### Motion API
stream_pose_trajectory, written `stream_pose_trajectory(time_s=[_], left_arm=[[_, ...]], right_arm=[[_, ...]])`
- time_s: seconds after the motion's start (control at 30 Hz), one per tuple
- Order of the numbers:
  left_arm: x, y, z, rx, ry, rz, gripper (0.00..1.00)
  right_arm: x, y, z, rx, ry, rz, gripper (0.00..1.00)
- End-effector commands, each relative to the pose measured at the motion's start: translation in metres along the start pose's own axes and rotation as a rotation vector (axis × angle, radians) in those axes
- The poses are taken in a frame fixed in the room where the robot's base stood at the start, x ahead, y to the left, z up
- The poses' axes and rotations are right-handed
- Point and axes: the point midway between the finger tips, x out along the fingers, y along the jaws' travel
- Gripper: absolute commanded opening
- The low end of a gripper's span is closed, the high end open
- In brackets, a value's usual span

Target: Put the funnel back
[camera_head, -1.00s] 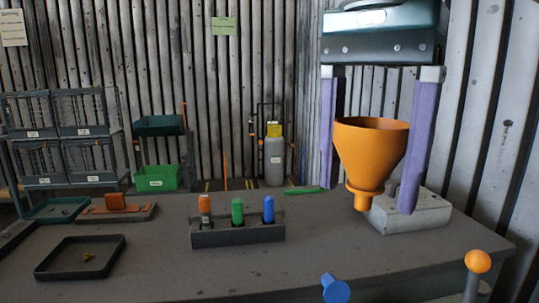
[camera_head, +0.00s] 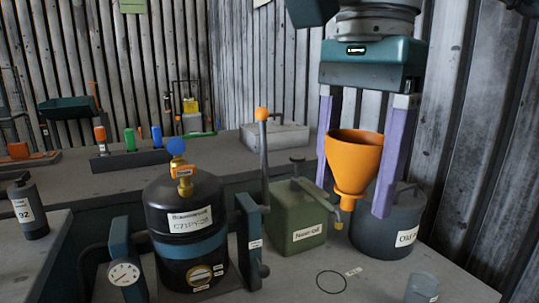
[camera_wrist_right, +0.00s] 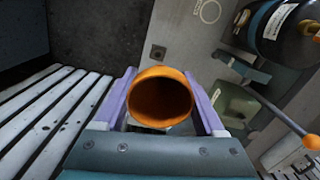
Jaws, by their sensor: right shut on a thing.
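The orange funnel (camera_head: 354,158) is held upright between the purple fingers of my right gripper (camera_head: 353,195), its wide mouth up and its spout down. It hangs in front of the green can and the dark grey can. In the right wrist view I look down into the funnel's mouth (camera_wrist_right: 161,99), with a finger on each side of it. A ring outline also shows in the right wrist view (camera_wrist_right: 210,11). My left gripper is not in view.
A black tank (camera_head: 186,225) with a gauge (camera_head: 124,273) stands left of the ring. The green can (camera_head: 300,222) and dark grey can (camera_head: 385,235) stand behind it. An orange-knobbed lever (camera_head: 262,115) stands upright beside the tank.

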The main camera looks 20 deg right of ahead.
Motion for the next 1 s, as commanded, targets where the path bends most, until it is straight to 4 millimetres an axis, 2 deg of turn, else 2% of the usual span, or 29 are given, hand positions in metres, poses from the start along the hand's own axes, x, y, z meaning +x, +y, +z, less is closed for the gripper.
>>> stream_pose_trajectory(time_s=[0.03,0.3,0.5,0.6,0.7,0.83,1.0], left_arm=[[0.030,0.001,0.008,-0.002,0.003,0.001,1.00],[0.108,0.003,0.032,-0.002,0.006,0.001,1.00],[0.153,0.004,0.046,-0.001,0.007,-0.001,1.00],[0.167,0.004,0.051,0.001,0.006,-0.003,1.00],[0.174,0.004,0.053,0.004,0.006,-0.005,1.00],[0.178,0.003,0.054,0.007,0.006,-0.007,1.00],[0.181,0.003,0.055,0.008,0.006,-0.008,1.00]], right_arm=[[0.036,-0.002,-0.005,0.148,-0.002,0.001,0.41],[0.145,-0.011,-0.035,1.030,0.005,0.000,0.41],[0.211,-0.013,-0.056,1.604,0.022,-0.008,0.41],[0.232,-0.013,-0.064,1.805,0.027,-0.015,0.41],[0.244,-0.013,-0.069,1.936,0.033,-0.020,0.41],[0.250,-0.013,-0.072,2.014,0.036,-0.024,0.41],[0.254,-0.013,-0.072,2.024,0.036,-0.024,0.41]])
